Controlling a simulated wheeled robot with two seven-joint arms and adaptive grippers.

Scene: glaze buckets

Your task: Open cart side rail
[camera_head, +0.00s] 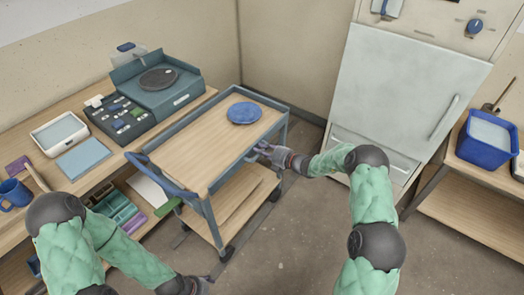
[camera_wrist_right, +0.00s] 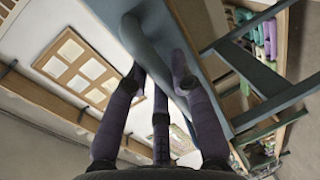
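The cart (camera_head: 212,150) has a wooden top and a grey-blue frame. Its side rail (camera_head: 232,165) runs along the right edge of the top; in the right wrist view a grey-blue bar (camera_wrist_right: 152,45) crosses between the fingers. My right gripper (camera_head: 261,152) is at the cart's right edge, its fingers spread on either side of the bar. It also shows in the right wrist view (camera_wrist_right: 158,68); contact is unclear. My left gripper (camera_head: 207,281) is low near the bottom edge, away from the rail, its fingers too small to read.
A blue plate (camera_head: 244,113) lies on the cart top. A blue push handle (camera_head: 160,176) is at its near left end. A workbench (camera_head: 98,165) stands left, a tall grey cabinet (camera_head: 400,90) behind right. A shelf with a blue bucket (camera_head: 487,140) is far right. Floor is clear between.

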